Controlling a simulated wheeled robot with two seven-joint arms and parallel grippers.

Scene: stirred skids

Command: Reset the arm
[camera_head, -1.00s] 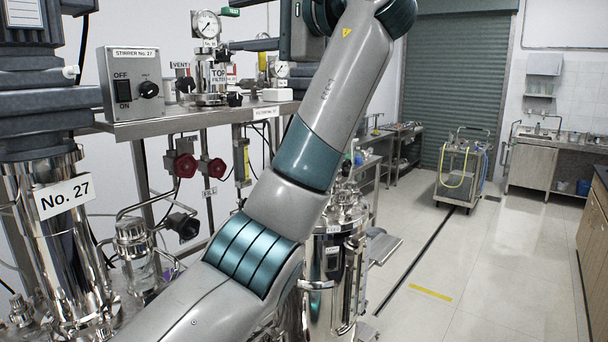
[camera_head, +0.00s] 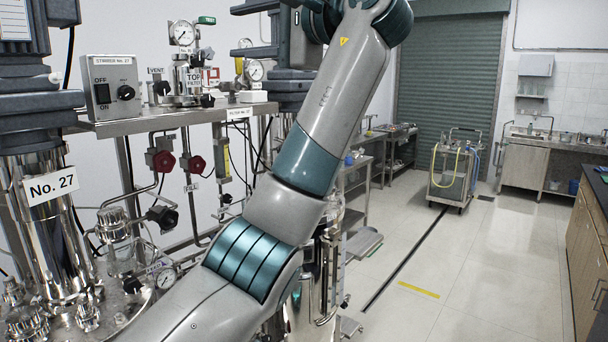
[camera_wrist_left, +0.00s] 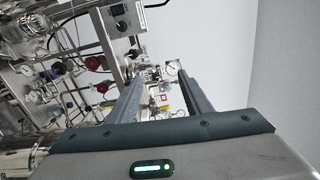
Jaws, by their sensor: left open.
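My left arm, grey with teal bands, rises from the bottom left to the top centre of the head view, where its wrist is cut off by the top edge. My left gripper (camera_wrist_left: 160,78) shows in the left wrist view, its two dark fingers spread apart with nothing held between them. Behind the gap, some distance off, are a pressure gauge and bench equipment. My right gripper is in neither view.
A steel bench at left holds a stirrer control box (camera_head: 112,90) and a gauge-topped filter (camera_head: 185,72). A large vessel labelled No. 27 (camera_head: 50,187) stands at far left. A cart (camera_head: 454,172) stands at the back; the floor (camera_head: 470,260) at right is clear.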

